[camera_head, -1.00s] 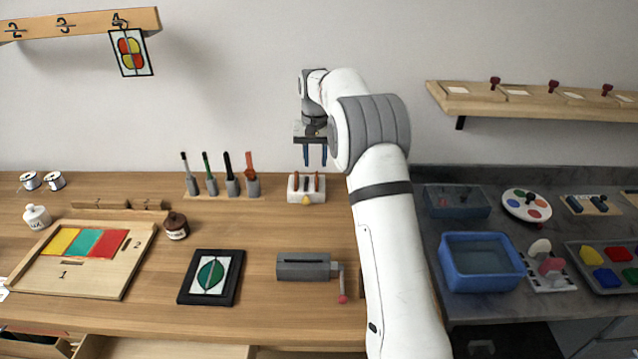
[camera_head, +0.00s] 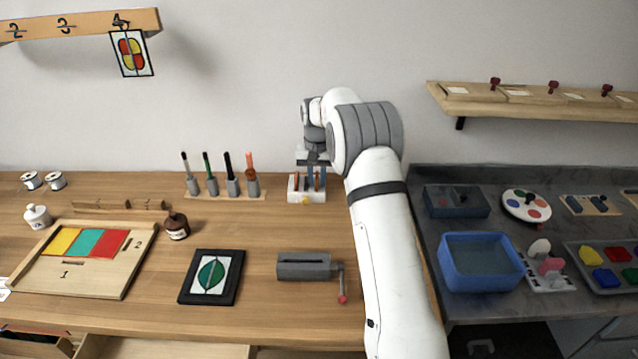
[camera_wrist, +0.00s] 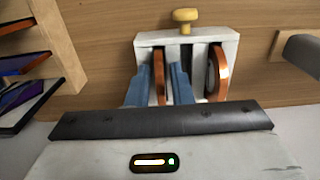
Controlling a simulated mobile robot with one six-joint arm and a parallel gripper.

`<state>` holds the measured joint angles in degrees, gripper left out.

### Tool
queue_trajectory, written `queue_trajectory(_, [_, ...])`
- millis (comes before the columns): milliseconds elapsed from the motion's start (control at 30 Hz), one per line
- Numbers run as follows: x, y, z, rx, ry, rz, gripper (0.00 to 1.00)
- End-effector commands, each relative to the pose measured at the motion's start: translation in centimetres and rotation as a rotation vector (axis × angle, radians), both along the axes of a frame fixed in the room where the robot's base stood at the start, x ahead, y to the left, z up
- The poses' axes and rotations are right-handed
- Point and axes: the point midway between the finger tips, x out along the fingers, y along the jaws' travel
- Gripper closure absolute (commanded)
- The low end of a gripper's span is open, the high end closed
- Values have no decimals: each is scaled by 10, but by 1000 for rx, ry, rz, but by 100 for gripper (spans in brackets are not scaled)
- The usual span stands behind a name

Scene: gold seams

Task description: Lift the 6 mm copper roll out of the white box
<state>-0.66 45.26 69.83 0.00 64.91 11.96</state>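The white box (camera_wrist: 146,42) stands upright on the wooden bench and holds two copper rolls on edge, with a yellow knob on its front. It also shows in the head view (camera_head: 304,196), partly behind my gripper. The left copper roll (camera_wrist: 159,76) looks thin and sits in its slot; the right copper roll (camera_wrist: 221,72) sits in another slot. No width marking is readable. My gripper (camera_wrist: 161,80) is down at the box, its blue fingers on either side of the left roll. They look open, with narrow gaps to the roll; contact is hard to tell.
A rack of several tools (camera_head: 226,190) stands left of the box. A grey crank machine (camera_head: 304,266) and a black framed picture (camera_head: 211,277) lie nearer the front. A blue tub (camera_head: 481,262) is on the dark counter at right. Bare wood lies in front of the box.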

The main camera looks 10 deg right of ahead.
Motion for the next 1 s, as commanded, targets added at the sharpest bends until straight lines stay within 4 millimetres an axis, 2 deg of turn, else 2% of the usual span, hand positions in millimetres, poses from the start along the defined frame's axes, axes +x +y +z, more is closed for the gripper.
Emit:
queue_trajectory(33, [0,0,0,0,0,0,84])
queue_trajectory(233, [0,0,0,0,0,0,100])
queue_trajectory(667, [0,0,3,0,-1,0,100])
queue_trajectory(767, [1,0,13,0,-4,0,100])
queue_trajectory(1000, [1,0,61,0,-5,0,100])
